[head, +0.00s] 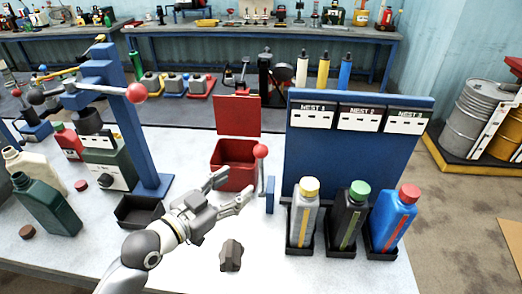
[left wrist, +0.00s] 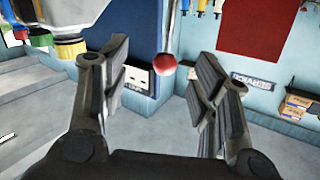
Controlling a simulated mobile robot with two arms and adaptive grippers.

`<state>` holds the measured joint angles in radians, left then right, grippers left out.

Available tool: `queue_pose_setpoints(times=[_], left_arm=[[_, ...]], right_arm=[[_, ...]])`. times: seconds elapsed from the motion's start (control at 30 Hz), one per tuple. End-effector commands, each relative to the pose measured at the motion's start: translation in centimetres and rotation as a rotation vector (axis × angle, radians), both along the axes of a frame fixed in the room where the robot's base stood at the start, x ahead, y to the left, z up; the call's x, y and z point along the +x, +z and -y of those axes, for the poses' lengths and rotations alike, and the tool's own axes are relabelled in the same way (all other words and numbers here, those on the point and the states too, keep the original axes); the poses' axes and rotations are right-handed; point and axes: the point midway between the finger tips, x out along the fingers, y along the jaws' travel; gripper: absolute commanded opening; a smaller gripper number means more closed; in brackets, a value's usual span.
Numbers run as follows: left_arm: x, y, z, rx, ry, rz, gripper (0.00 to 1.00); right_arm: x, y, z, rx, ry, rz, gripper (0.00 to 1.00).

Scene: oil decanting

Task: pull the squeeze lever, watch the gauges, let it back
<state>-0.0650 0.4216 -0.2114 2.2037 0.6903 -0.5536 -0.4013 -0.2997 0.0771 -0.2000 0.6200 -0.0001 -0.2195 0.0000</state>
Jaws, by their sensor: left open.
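A lever with a red ball knob (head: 261,151) stands upright beside the red box, near a small blue block. The same red knob shows in the left wrist view (left wrist: 165,61), seen in the gap between the fingers. My left gripper (head: 236,186) is open and empty, its fingers pointing toward the lever; I see no contact. A second red-knobbed lever (head: 136,93) sticks out from the blue stand (head: 144,140). The blue panel carries white plates marked NEST 1 (head: 311,116), NEST 2 (head: 360,118) and NEST 3 (head: 407,121). My right gripper is not seen.
Grey (head: 304,215), black (head: 349,220) and blue (head: 392,222) bottles stand in dark holders at the panel's front. An open red box (head: 236,180) is behind my gripper. A dark lump (head: 231,255) lies nearby. Left are an empty black tray (head: 139,212) and a green bottle (head: 48,205).

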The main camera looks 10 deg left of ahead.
Motion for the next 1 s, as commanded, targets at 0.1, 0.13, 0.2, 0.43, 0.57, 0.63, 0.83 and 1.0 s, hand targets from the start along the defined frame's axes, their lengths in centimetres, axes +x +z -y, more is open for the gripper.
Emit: queue_pose_setpoints(times=[0.1, 0.13, 0.2, 0.43, 0.57, 0.63, 0.83, 1.0], left_arm=[[1.1, 2.4, -0.2, -0.031, -0.006, 0.08, 0.56], [1.2, 2.7, -0.3, -0.035, -0.006, 0.089, 0.56], [1.5, 3.1, -0.2, -0.041, -0.006, 0.103, 0.56], [3.9, 3.5, 1.5, -0.046, -0.006, 0.104, 0.56], [5.9, 3.5, 2.8, -0.045, -0.006, 0.102, 0.56], [6.9, 3.4, 3.5, -0.045, -0.006, 0.101, 0.56], [9.2, 3.2, 4.9, -0.044, -0.006, 0.102, 0.56], [10.1, 3.1, 5.6, -0.041, -0.007, 0.101, 0.56]], right_arm=[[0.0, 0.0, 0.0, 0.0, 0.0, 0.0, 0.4], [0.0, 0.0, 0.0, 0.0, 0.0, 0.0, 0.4], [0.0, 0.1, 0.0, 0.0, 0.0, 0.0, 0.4], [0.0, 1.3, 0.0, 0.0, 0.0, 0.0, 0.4], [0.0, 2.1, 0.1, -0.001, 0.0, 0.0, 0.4], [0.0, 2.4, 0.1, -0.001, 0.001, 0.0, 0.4], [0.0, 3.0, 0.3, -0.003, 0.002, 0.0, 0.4], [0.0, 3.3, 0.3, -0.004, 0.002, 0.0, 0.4]])
